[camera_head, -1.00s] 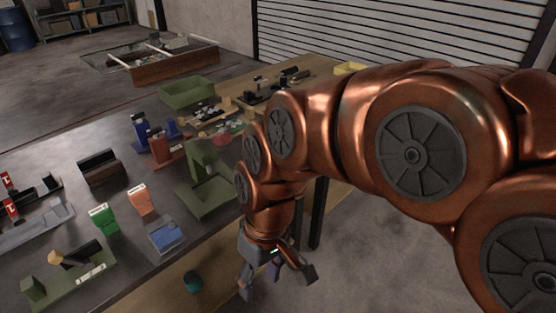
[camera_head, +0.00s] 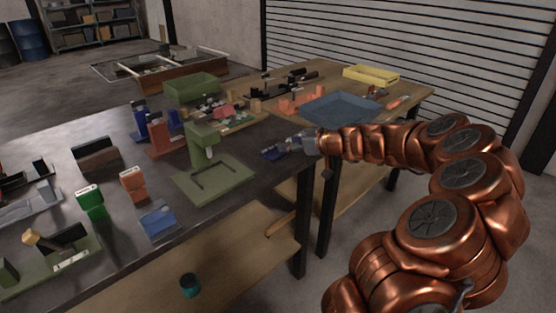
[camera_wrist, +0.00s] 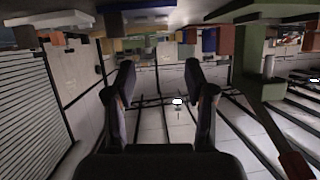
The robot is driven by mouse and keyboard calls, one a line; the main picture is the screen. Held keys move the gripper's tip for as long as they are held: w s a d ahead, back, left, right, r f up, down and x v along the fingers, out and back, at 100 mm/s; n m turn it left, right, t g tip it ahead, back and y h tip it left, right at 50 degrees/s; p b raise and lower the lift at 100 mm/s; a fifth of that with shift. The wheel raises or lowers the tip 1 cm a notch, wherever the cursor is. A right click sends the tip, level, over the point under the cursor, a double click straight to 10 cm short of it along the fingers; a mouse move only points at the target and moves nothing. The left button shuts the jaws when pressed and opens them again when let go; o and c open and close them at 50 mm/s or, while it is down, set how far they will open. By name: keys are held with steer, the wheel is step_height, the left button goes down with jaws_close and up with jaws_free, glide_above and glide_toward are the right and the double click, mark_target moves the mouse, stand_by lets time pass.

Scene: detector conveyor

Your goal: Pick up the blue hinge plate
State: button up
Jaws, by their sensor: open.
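A small flat blue piece (camera_head: 158,222), which looks like the hinge plate, lies near the front edge of the dark bench in the head view. It is left of the green press-like fixture (camera_head: 212,180). My gripper (camera_head: 272,152) is well to the right of it, past the green fixture and near the bench's right end. In the wrist view my gripper (camera_wrist: 161,92) has its two dark fingers apart with nothing between them. I cannot pick out the blue piece for sure in the wrist view, which appears upside down.
A green block (camera_head: 91,203) and an orange block (camera_head: 133,184) stand beside the blue piece. A blue-grey tray (camera_head: 340,107) and a yellow bin (camera_head: 371,76) sit on the wooden table behind my gripper. A teal cup (camera_head: 190,285) is on the lower shelf.

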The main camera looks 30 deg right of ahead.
steer(key=shift+m+h, duration=0.3)
steer(key=shift+h, duration=0.3)
steer(key=d, duration=0.1)
steer(key=d+f, duration=0.2)
steer(key=d, duration=0.1)
steer(key=shift+d+f, duration=0.1)
steer(key=shift+w+d+f, duration=0.1)
steer(key=shift+d, duration=0.05)
steer(key=shift+x, duration=1.05)
steer(key=shift+p+x, duration=0.65)
steer(key=shift+x, duration=1.95)
steer(key=shift+d, duration=0.2)
steer(key=shift+c, duration=0.3)
jaws_close()
